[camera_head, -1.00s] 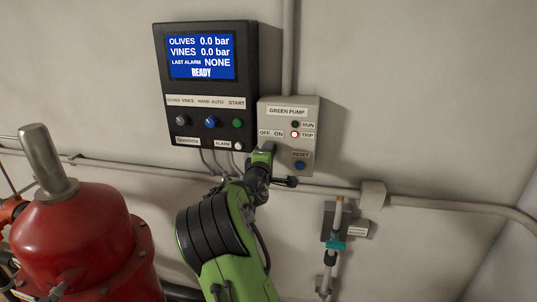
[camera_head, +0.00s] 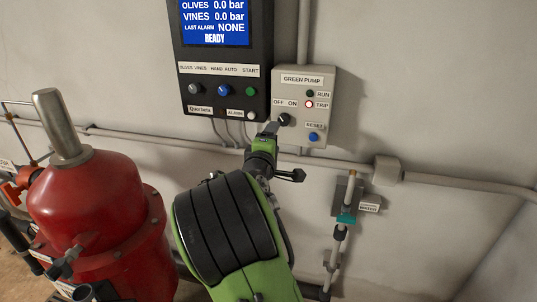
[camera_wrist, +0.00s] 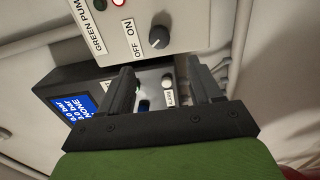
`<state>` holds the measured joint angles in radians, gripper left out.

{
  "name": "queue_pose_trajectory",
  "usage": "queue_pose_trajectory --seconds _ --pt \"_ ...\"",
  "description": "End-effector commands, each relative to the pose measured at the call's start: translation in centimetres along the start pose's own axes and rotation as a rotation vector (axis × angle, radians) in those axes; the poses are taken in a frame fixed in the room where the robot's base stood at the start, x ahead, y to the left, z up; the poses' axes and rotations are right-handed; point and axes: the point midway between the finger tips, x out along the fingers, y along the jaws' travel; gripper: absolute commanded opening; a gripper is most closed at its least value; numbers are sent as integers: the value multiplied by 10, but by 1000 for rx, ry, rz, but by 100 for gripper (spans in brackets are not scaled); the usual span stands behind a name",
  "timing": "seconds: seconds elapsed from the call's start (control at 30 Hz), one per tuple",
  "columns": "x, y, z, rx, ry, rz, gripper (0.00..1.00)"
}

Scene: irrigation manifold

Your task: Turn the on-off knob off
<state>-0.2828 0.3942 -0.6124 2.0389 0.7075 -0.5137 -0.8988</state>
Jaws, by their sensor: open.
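The on-off knob (camera_head: 284,119) is a black rotary knob under the OFF and ON labels on the grey GREEN PUMP box (camera_head: 318,107). In the wrist view the knob (camera_wrist: 159,37) stands clear beyond the fingertips, with a pale pointer line on it. I cannot tell for certain which label it points at. My gripper (camera_wrist: 160,82) is open and empty, its two dark fingers apart, just short of the box. In the head view my gripper (camera_head: 270,128) is just below and left of the knob, partly hidden by my arm.
A black controller (camera_head: 222,100) with a blue screen and several knobs and buttons is mounted left of the box. The blue RESET button (camera_head: 313,137) sits below right of the knob. Pipes run below, and a red tank (camera_head: 85,210) stands at left.

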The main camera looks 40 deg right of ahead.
Motion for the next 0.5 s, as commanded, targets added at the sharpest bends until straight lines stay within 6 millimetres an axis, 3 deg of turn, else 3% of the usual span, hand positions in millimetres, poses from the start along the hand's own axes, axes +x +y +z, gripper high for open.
queue_pose_trajectory --seconds 0.1,0.2,0.5 --pt "-30 -3 -2 1 6 -2 64" --pt "-46 -2 -1 1 4 -2 64" --pt "-56 0 0 -1 -1 0 64"
